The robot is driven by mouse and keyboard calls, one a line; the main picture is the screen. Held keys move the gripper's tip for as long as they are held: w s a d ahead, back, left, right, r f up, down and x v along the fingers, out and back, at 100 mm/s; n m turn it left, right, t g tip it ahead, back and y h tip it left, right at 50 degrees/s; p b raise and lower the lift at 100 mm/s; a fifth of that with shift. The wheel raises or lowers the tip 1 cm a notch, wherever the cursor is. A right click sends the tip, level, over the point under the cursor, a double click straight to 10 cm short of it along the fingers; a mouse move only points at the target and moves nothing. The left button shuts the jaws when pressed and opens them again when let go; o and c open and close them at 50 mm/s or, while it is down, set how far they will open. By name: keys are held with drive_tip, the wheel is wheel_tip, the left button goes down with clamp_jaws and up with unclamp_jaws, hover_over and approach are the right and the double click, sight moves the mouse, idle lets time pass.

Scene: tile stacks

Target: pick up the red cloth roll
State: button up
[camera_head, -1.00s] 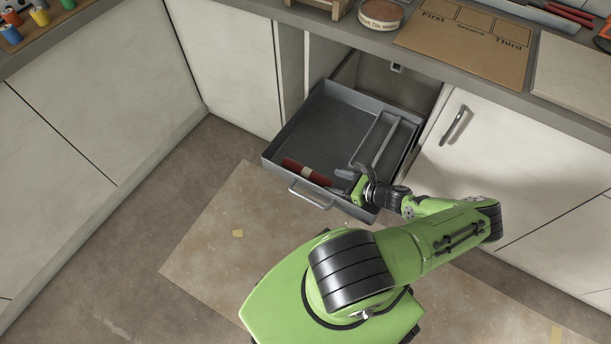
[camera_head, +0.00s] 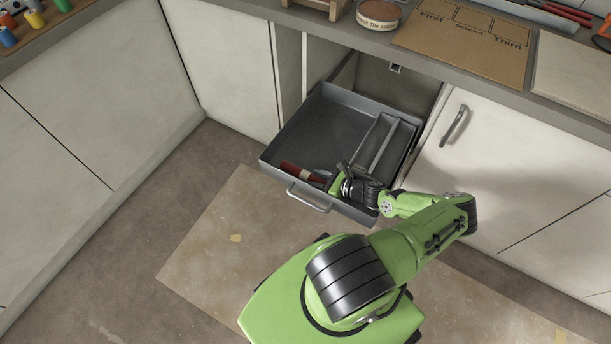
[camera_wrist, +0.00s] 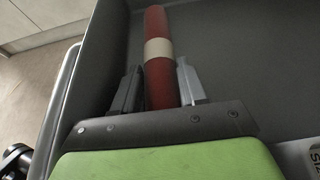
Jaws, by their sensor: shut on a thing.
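The red cloth roll (camera_head: 301,171) with a pale band lies in the open grey drawer (camera_head: 330,112), near its front wall. In the wrist view the roll (camera_wrist: 156,22) runs lengthwise away from me between the two fingers. My gripper (camera_wrist: 158,80) is shut on the roll, with one finger on each side near the pale band. In the head view my gripper (camera_head: 327,177) is low inside the drawer and covers the roll's right end. I cannot tell whether the roll touches the drawer floor.
A long divided compartment (camera_head: 386,141) is at the drawer's right side. The drawer handle (camera_head: 309,199) sticks out in front. A counter (camera_head: 345,34) above holds a round tin (camera_head: 379,13) and a labelled board (camera_head: 467,38). The drawer's back left is clear.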

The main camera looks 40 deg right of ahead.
drive_tip(key=shift+c, duration=1.1)
